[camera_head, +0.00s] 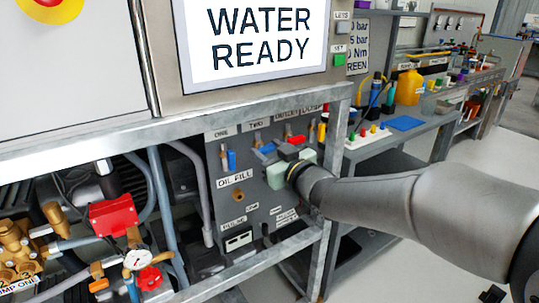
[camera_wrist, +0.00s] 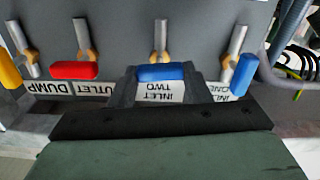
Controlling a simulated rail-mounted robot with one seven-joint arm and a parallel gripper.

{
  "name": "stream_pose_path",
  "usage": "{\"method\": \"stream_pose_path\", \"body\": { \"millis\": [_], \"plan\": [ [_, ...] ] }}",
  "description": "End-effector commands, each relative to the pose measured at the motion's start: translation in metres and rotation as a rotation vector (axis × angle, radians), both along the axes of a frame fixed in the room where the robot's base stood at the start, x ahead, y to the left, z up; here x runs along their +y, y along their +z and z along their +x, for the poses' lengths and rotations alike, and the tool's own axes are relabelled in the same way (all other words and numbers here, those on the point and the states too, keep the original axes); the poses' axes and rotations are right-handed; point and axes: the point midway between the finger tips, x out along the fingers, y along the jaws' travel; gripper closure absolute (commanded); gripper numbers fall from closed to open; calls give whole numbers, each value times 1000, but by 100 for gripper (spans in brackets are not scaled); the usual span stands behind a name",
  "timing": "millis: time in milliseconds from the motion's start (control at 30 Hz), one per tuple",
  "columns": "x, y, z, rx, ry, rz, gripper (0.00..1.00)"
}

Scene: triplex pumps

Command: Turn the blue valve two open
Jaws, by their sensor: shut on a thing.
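The blue valve two handle (camera_wrist: 160,72) lies between the fingers of my gripper (camera_wrist: 160,88) in the wrist view. The fingers are shut on it from both sides. Its brass body and grey pipe stub show just behind it, and the label INLET TWO (camera_wrist: 160,91) shows upside down between the fingers. In the head view, the blue handle (camera_head: 267,148) under the label TWO is partly hidden by my gripper (camera_head: 283,160), which is at the panel.
The blue valve one handle (camera_wrist: 243,75) and the red handle (camera_wrist: 74,71) flank valve two closely. A yellow handle (camera_wrist: 9,71) is farther left. A metal frame rail (camera_head: 180,122) runs above the valve panel. A bench with tools (camera_head: 405,123) stands at right.

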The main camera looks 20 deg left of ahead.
Motion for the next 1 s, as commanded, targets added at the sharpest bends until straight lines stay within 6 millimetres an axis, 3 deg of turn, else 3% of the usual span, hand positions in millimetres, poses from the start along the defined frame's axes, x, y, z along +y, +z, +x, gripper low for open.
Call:
{"method": "stream_pose_path", "body": {
  "millis": [1000],
  "plan": [
    [2,-7,-2,-713,-1,-614,79]
  ]
}}
